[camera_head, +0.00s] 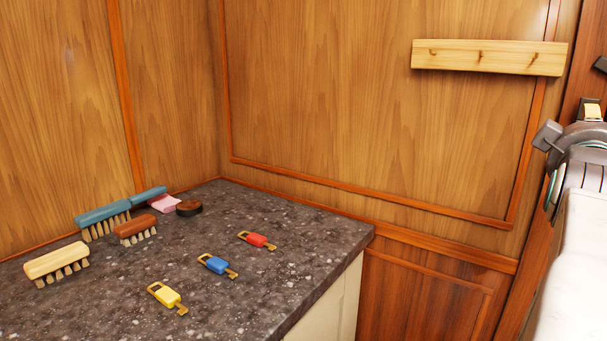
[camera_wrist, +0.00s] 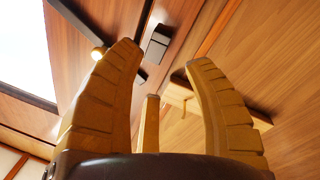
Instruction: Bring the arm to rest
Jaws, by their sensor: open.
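My gripper (camera_wrist: 163,65) shows in the wrist view with its tan ribbed fingers spread apart. It is open, and nothing is between the fingers. Wood panelling and a bright pale area fill the view behind it. In the head view, part of my arm (camera_head: 584,140) shows at the right edge, well to the right of the counter. The gripper's fingers are not clearly seen in that view.
A wooden rail with hooks (camera_head: 488,57) is on the wall.

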